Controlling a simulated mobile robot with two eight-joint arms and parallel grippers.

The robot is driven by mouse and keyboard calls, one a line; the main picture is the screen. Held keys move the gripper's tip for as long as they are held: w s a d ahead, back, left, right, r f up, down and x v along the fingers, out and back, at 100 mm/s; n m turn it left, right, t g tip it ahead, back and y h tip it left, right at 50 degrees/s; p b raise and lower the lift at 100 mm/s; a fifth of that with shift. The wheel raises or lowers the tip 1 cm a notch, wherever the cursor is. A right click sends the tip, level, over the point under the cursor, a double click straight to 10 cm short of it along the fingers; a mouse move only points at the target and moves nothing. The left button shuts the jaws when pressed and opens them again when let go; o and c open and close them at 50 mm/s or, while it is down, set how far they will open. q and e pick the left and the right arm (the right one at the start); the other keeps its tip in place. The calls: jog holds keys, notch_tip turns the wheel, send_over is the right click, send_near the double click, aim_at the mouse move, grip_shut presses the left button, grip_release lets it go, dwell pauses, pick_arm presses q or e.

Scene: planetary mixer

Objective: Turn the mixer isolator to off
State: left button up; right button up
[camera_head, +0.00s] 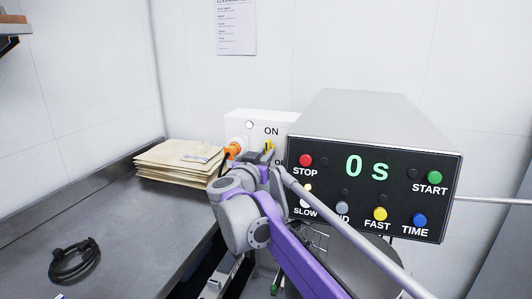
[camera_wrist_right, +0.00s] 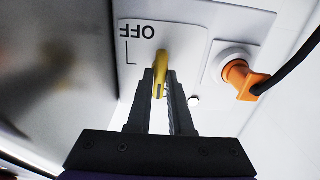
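The mixer isolator is a white box (camera_head: 258,121) on the wall with ON and partly hidden OFF lettering. Its yellow handle (camera_head: 268,146) shows just below ON. In the right wrist view, which is upside down, the yellow handle (camera_wrist_right: 160,72) stands beside the OFF mark. My right gripper (camera_head: 264,157) is at the front of the box. Its two dark fingers (camera_wrist_right: 161,84) are close together, one on each side of the handle, and appear shut on it. My left gripper is not in view.
An orange plug (camera_head: 234,149) with a black cable sits left of the handle. The mixer's black control panel (camera_head: 400,188) reads 0 s, close to the right. Brown envelopes (camera_head: 180,160) and a coiled black cable (camera_head: 75,260) lie on the grey worktop (camera_head: 140,225).

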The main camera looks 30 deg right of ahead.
grip_shut()
jog(key=m+p, duration=0.1)
jog(key=m, duration=0.1)
jog(key=shift+r+m, duration=0.1)
jog(key=shift+m, duration=0.2)
jog(key=shift+m+p, duration=0.35)
jog(key=shift+m, duration=0.65)
